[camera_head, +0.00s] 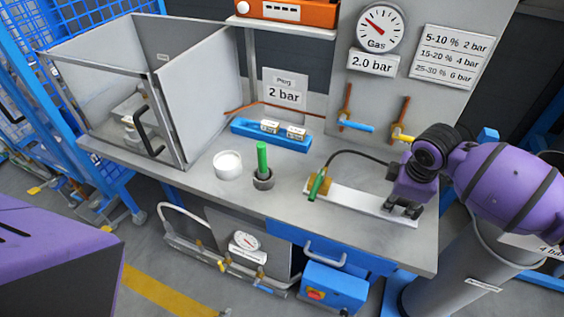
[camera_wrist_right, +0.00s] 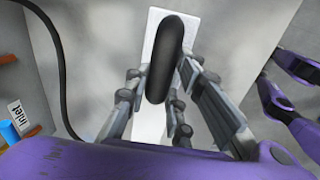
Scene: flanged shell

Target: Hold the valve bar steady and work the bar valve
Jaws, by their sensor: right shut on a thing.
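The valve bar (camera_head: 352,205), a long white bar, lies on the grey bench at the right. A brass valve with a green handle (camera_head: 315,187) sits at its left end, and a black hose runs from there toward my right gripper. My right gripper (camera_head: 403,209) is at the bar's right end. In the right wrist view, the fingers (camera_wrist_right: 155,112) stand on both sides of a black rounded grip (camera_wrist_right: 163,55) over the white bar (camera_wrist_right: 149,125), and they are shut on it. The exact contact is partly hidden. My left gripper does not show.
A green stick (camera_head: 262,157) stands in a dark cup left of the bar, beside a white pot (camera_head: 227,165). A blue rack (camera_head: 271,139) lies behind them. A hood (camera_head: 205,100) fills the left. Wall valves (camera_head: 357,126) stick out behind the bar.

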